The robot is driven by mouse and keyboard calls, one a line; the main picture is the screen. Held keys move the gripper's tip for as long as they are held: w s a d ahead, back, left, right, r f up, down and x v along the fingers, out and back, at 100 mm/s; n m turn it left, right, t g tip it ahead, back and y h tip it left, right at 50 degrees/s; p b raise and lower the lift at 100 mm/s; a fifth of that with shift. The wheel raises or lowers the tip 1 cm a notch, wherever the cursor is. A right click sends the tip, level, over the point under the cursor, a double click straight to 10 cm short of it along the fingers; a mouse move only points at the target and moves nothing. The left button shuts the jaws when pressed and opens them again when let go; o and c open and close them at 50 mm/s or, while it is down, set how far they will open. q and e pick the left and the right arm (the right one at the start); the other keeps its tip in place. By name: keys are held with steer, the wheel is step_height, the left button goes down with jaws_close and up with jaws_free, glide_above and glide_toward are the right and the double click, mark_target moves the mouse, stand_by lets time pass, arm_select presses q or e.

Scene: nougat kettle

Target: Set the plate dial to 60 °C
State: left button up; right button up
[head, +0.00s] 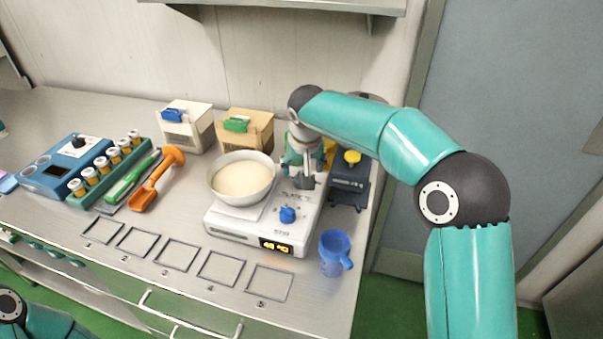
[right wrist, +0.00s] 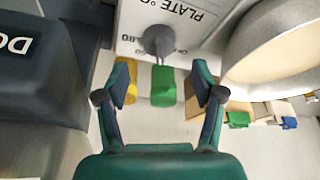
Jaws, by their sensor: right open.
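The hot plate (head: 238,224) is a white unit with a lit display (head: 276,246), whose digits I cannot read surely, and a blue knob (head: 287,214). In the right wrist view, its grey dial (right wrist: 157,41) sits beside the upside-down print "PLATE °C"; an "80" shows at its left. I cannot tell the dial's exact setting. My right gripper (head: 304,172) is over the back right of the plate and hides most of that dial in the head view. In the right wrist view its fingers (right wrist: 164,88) are open and empty, apart from the dial. My left gripper is not in view.
A white bowl (head: 235,195) of pale mass stands on the plate, close left of my right gripper. A dark device (head: 349,183) stands to the right, a blue mug (head: 335,252) at front right. Two boxes (head: 187,133) (head: 252,125) stand behind. Empty frames (head: 177,255) line the front edge.

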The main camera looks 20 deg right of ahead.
steer(key=shift+p+x, duration=0.35)
steer(key=shift+x, duration=2.35)
